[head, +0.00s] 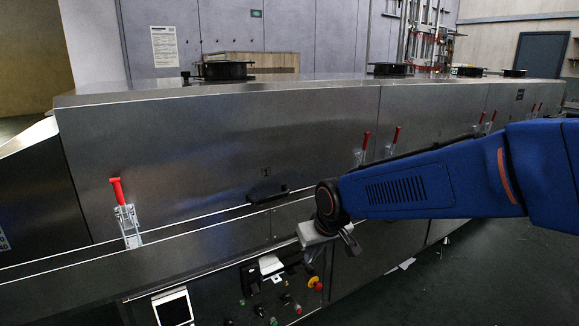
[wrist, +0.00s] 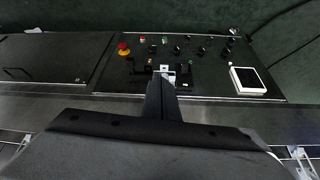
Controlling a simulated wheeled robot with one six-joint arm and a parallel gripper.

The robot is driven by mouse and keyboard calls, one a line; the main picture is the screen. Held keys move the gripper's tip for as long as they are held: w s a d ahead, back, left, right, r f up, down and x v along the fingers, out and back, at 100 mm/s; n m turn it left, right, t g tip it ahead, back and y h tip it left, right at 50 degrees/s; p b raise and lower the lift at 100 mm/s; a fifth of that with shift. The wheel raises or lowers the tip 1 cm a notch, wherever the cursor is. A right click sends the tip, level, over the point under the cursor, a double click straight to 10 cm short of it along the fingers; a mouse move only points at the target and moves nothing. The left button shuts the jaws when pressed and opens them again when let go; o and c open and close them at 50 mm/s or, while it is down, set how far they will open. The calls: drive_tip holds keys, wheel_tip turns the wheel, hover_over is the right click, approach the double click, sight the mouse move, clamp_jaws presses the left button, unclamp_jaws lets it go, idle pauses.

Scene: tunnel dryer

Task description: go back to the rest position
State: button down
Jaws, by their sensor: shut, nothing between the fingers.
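My blue arm reaches in from the right in the head view, and my gripper (head: 350,241) hangs at its end in front of the steel dryer (head: 220,150). The gripper is shut and empty. It is beside the dryer's front, above and to the right of the control panel (head: 262,290).
Red-handled toggle clamps stand along the dryer's front, one at the left (head: 117,192) and others at the right (head: 366,141). A black handle (head: 268,192) juts out near the gripper. A white-framed screen (head: 172,306) sits low. Dark floor (head: 480,270) is open at right.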

drive_tip(key=s+d+r+m+h, duration=0.1)
drive_tip(key=s+d+m, duration=0.3)
drive_tip(key=s+d, duration=1.9)
drive_tip(key=shift+s+d+r+m+h, duration=0.15)
drive_tip(key=shift+s+r+m+h, duration=0.35)
drive_tip(key=shift+s, duration=0.75)
drive_tip(key=shift+f, duration=0.1)
